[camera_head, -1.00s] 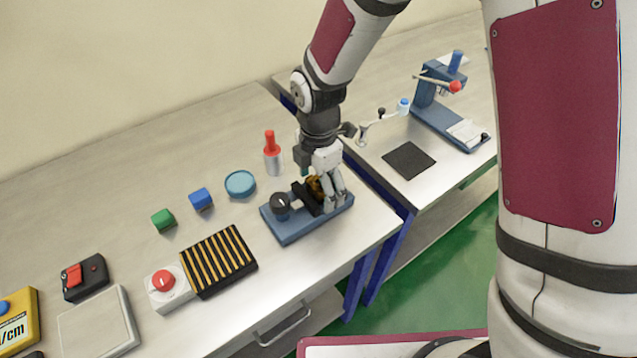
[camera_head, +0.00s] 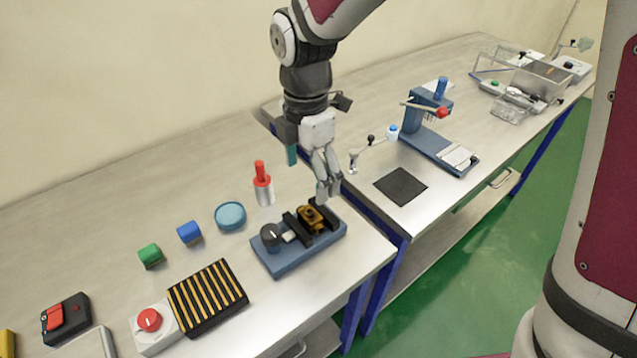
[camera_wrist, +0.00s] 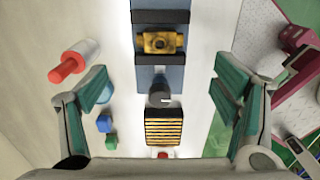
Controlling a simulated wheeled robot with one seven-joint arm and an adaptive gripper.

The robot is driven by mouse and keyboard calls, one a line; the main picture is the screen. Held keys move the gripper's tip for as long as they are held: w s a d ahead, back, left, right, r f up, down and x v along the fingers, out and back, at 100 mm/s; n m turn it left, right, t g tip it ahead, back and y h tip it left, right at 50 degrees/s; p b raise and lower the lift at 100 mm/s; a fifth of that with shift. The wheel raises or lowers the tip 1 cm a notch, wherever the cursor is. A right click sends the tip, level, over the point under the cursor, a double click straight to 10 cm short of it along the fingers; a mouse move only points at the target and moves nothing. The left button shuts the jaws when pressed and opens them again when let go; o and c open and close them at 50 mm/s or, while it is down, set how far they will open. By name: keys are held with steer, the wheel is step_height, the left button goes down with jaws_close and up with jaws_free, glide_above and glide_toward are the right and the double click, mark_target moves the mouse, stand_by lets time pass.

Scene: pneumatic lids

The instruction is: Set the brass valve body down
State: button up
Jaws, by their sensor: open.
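The brass valve body (camera_head: 312,217) sits in the blue vise-like fixture (camera_head: 290,262), between its two black jaws. In the wrist view the valve body (camera_wrist: 160,43) lies between the black jaws, with the fixture's dark knob (camera_wrist: 160,91) below it. My gripper (camera_head: 328,190) is above the fixture, apart from the valve body, pointing down. In the wrist view its teal-padded fingers (camera_wrist: 158,92) are spread wide with nothing between them.
A red-topped bottle (camera_head: 263,188), a round blue dish (camera_head: 230,215), and blue (camera_head: 189,232) and green (camera_head: 150,255) pieces stand left of the fixture. A black-and-yellow striped block (camera_head: 208,297) and red button box (camera_head: 150,322) lie nearer. A blue press (camera_head: 430,125) stands on the far table.

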steer(key=s+d+r+m+t, duration=0.2)
steer(key=s+d+r+m, duration=0.4)
steer(key=d+r+m, duration=0.4)
steer(key=s+d+r+m+t, duration=0.3)
steer(key=s+d+m, duration=0.5)
steer(key=s+m, duration=0.3)
steer(key=m, duration=0.3)
steer(key=shift+s+d+r+m, duration=0.15)
steer(key=shift+s+r+m, duration=0.1)
steer(key=shift+m, duration=0.15)
stand_by(0.6)
